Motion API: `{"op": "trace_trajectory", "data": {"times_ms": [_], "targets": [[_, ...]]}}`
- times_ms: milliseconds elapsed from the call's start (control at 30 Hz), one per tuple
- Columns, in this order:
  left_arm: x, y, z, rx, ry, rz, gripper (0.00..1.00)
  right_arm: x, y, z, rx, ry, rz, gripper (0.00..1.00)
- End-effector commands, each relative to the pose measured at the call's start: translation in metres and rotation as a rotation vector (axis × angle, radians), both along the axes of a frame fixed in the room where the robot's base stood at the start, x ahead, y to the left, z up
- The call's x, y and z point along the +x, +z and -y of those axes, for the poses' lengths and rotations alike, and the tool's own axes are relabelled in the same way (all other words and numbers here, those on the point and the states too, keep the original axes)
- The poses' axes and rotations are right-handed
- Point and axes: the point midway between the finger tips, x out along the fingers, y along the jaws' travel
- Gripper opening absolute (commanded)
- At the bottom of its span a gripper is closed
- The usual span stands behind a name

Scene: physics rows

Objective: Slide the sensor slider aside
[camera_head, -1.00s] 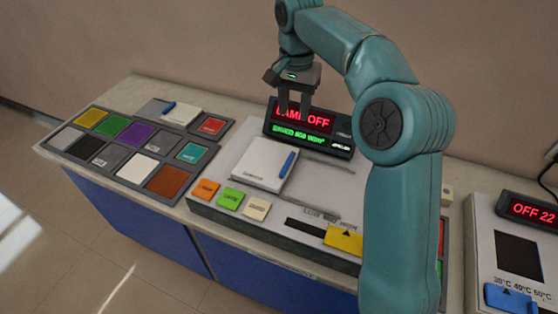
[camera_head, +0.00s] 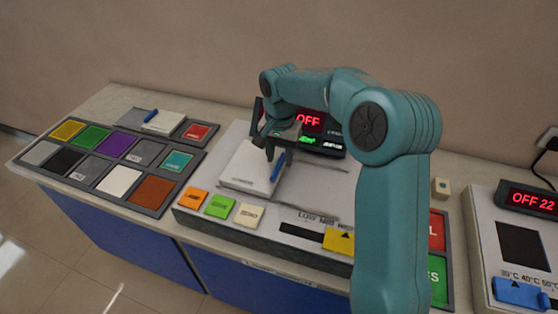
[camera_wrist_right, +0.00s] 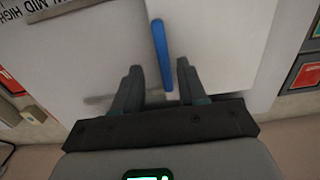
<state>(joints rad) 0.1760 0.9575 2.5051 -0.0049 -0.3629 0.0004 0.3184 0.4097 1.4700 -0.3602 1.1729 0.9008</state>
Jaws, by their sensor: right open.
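The sensor slider is a white square plate (camera_head: 245,165) with a blue upright handle (camera_head: 278,167) along its right edge. It lies on the white lamp panel (camera_head: 315,193) in front of the display. My right gripper (camera_head: 277,155) is open and sits over the handle's side of the plate. In the right wrist view the blue handle (camera_wrist_right: 162,55) runs between and beyond the open fingers (camera_wrist_right: 158,88); I cannot tell whether either finger touches it. The white plate (camera_wrist_right: 205,45) fills the upper right there. My left gripper is not in view.
The display reading "OFF" (camera_head: 308,121) stands behind the gripper, partly hidden. Orange, green and cream buttons (camera_head: 219,206) and a yellow slider (camera_head: 339,242) line the panel's front. A tray of coloured tiles (camera_head: 118,180) lies left. A blue-slider device (camera_head: 520,292) stands right.

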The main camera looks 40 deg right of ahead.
Motion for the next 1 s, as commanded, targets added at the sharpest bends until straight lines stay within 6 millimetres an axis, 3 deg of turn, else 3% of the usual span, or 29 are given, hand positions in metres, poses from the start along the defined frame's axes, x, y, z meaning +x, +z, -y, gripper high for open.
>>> {"op": "trace_trajectory", "data": {"times_ms": [200,500,633,867,1000], "targets": [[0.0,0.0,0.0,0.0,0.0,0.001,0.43,0.002,-0.022,0.0,0.0,0.001,-0.001,0.41],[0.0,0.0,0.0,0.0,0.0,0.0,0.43,0.003,-0.024,0.0,-0.001,0.0,0.0,0.41],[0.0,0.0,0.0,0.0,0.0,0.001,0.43,0.003,-0.024,0.0,-0.001,0.001,0.0,0.0],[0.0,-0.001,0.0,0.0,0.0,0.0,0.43,0.002,-0.024,0.001,0.0,0.0,0.001,0.0],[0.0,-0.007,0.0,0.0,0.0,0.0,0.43,-0.01,-0.025,0.007,-0.002,-0.003,0.001,0.0]]}}
